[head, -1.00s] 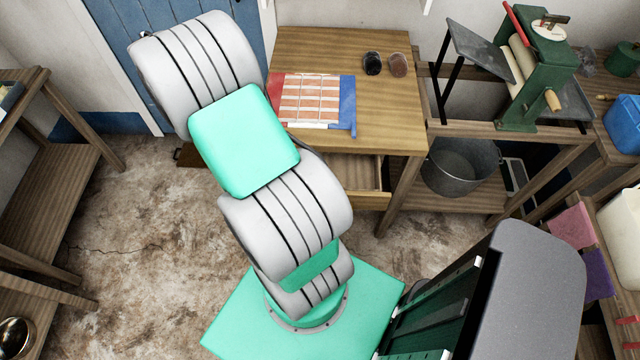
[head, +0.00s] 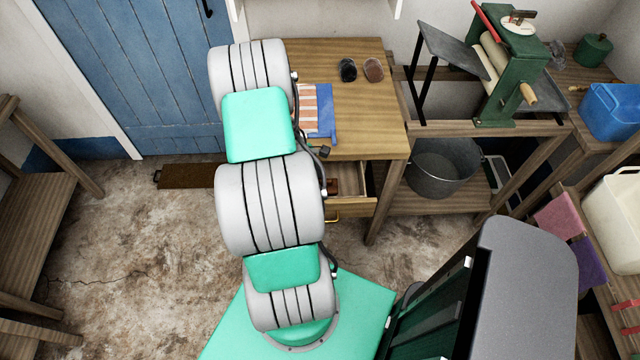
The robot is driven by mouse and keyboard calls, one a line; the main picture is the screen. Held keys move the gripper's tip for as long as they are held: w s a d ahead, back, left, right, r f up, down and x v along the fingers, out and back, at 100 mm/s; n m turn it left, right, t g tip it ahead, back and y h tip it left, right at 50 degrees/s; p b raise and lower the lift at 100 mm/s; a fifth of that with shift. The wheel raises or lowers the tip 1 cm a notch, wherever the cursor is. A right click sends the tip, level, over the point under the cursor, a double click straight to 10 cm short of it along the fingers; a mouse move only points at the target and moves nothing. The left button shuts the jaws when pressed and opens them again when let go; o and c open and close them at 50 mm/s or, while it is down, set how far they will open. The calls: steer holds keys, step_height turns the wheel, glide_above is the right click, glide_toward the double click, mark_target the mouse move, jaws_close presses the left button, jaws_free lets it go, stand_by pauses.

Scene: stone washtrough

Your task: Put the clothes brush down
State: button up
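I cannot make out the clothes brush for certain in the head view. My gripper is not in view; my own arm links cover the area where it may be, so I cannot see whether it holds anything. The wooden table (head: 362,115) stands ahead, with its drawer (head: 350,205) pulled open below the top. A small brown thing (head: 333,187) shows inside the drawer beside my arm, too small and too covered to identify.
A striped cloth with a blue edge (head: 322,110) lies on the table, partly behind my arm. Two small dark round things, one black (head: 348,69) and one brown (head: 373,69), stand farther back. A green mangle (head: 510,75) and a metal bucket (head: 442,168) are to the right.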

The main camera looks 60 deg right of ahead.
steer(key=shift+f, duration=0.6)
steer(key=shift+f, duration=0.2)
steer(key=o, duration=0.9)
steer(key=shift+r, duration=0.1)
